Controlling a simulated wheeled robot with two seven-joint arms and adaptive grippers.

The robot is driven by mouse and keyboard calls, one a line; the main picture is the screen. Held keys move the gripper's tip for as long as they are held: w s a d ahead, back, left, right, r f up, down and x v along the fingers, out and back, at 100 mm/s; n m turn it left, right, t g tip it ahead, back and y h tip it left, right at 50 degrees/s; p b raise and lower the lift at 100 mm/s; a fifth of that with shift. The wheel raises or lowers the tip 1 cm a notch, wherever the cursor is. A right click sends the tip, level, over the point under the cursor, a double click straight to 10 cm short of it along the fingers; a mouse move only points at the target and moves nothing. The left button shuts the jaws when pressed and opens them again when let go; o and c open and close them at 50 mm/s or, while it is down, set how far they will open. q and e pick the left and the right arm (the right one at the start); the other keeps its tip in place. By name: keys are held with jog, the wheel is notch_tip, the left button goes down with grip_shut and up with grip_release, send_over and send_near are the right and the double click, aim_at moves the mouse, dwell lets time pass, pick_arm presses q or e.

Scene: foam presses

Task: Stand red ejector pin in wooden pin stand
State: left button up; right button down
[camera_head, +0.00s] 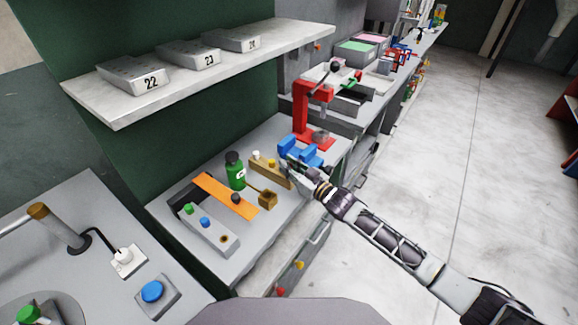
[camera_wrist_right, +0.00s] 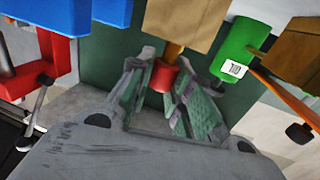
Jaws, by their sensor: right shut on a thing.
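The wooden pin stand (camera_head: 270,172) is a tan block on the grey bench, with a white-headed pin (camera_head: 256,155) and a yellow-headed pin (camera_head: 271,163) in it. My right gripper (camera_head: 289,166) is at the stand's right end. In the wrist view, my right gripper (camera_wrist_right: 165,85) is shut on the red ejector pin (camera_wrist_right: 163,79), whose red head shows between the fingertips. The pin's lower part is hidden, so I cannot tell whether it is in the stand. My left gripper is not in view.
Blue blocks (camera_head: 290,148) and a red press (camera_head: 303,110) stand close behind my right gripper. An orange strip (camera_head: 226,192) and a grey block (camera_head: 208,229) lie nearer.

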jog(key=shift+f+b, duration=0.5)
jog(key=shift+f, duration=0.4)
jog(key=c, duration=1.2)
grip_release()
jog(key=shift+c, duration=0.2)
jog(key=shift+d, duration=0.1)
jog(key=v, duration=1.2)
dwell(0.3)
